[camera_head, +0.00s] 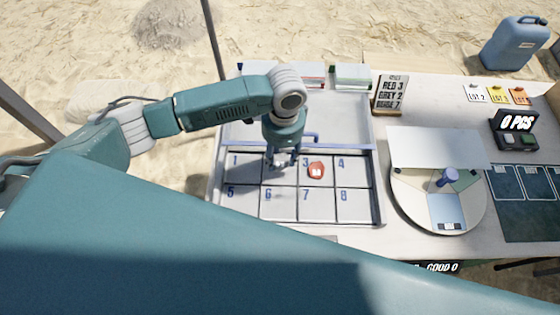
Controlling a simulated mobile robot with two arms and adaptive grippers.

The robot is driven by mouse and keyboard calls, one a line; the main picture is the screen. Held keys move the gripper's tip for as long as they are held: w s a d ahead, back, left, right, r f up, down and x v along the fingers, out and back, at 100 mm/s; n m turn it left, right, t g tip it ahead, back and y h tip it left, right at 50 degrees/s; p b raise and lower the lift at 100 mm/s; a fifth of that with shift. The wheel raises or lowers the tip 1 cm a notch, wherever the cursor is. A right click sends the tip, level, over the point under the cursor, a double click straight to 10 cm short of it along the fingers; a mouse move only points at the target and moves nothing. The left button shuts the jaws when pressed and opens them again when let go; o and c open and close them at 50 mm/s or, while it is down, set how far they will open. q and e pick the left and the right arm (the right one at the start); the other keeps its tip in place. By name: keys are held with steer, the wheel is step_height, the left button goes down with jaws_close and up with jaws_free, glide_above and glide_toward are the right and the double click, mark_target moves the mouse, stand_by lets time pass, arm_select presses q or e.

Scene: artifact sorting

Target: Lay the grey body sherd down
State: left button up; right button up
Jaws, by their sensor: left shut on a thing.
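My left gripper (282,160) points down over the numbered tray (380,215), above the second compartment of the back row. It is shut on the grey body sherd, which is mostly hidden by the fingers and hard to tell from the grey tray floor. I cannot tell whether the sherd touches the tray. A red sherd (316,170) with a small white label lies in compartment 3, just right of my gripper. My right gripper is not in view.
A sign board (391,95) stands behind the tray. Right of it is a round turntable (408,207) with a white panel and a blue knob. A counter reading 0 PCS (515,128) and a blue jerrycan (515,43) are farther right. The front-row compartments look empty.

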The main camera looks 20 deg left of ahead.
mark_target(280, 161)
arm_select(q)
steer(key=shift+f, duration=2.05)
steer(key=o, duration=0.8)
steer(key=shift+c, duration=0.2)
step_height(280, 161, up, 12)
steer(key=shift+d+b, duration=0.25)
steer(key=shift+b, duration=0.05)
